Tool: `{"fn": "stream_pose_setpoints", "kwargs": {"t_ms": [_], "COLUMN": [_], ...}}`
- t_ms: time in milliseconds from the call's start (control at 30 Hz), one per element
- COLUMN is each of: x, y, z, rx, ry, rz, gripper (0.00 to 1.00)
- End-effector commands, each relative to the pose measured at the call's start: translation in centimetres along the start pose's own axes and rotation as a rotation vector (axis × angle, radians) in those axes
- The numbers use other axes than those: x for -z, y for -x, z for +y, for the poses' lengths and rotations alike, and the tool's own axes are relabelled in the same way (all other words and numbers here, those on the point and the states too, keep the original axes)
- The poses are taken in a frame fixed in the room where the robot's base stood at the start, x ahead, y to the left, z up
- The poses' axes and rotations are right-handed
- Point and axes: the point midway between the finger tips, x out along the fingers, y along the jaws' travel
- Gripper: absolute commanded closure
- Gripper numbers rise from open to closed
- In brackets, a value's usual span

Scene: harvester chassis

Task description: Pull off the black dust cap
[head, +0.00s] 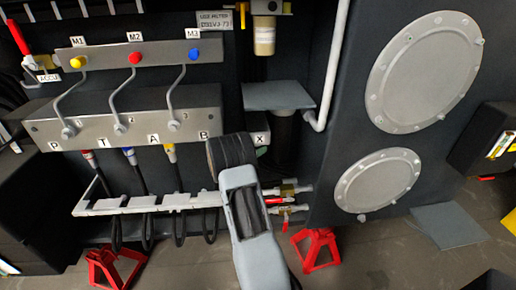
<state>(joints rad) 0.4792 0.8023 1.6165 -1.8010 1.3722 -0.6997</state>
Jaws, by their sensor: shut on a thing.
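No black dust cap can be made out. My arm's dark wrist (232,151) and its grey link cover the right end of the grey port block (100,122), below label B (203,135) and beside label X (260,139). My gripper's jaws are hidden behind the wrist, so neither the fingers nor anything between them shows. Hose ends with red (88,155), blue (129,155) and yellow (170,152) marks are visible under the block, left of my wrist.
A pale slotted rack (120,205) holds black hoses below the block. Thin grey lines run to the M1, M2 and M3 caps above. Valves with red handles (280,200) sit close right of my arm. A large panel with round covers (425,70) stands at right.

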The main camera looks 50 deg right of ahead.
Motion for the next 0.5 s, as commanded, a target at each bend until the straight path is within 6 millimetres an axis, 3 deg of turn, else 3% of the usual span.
{"fn": "stream_pose_setpoints", "kwargs": {"t_ms": [500], "x": [0.51], "y": [0.01], "z": [0.00], "rx": [0.000], "ry": [0.000], "rz": [0.000], "gripper": [0.99]}}
